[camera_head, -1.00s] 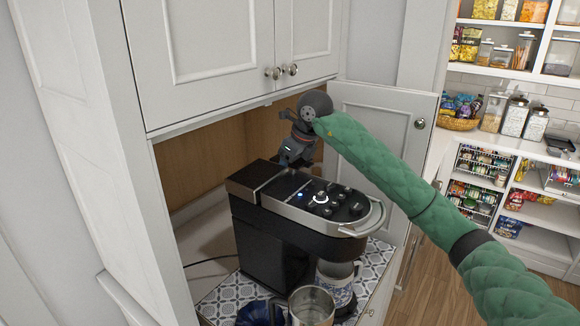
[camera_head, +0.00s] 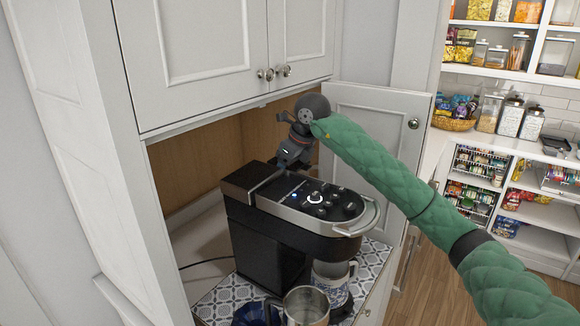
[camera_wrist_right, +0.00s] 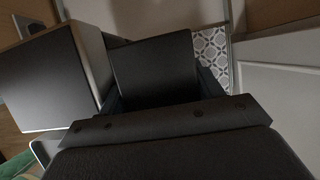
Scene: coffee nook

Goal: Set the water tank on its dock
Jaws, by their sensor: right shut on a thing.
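The black and silver coffee machine (camera_head: 290,205) stands on a patterned tile mat inside the open cabinet. My right gripper (camera_head: 290,158) is behind the far edge of the machine's top, pointing down, its fingertips mostly hidden there. In the right wrist view a dark flat-topped block (camera_wrist_right: 155,68) sits between the fingers, and the gripper is shut on it; it looks like the water tank. A larger dark box (camera_wrist_right: 62,80) beside it looks like part of the machine. The dock and the tank's lower part are hidden, so I cannot tell whether they touch. My left gripper is not in view.
Cabinet walls close in the left and back.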

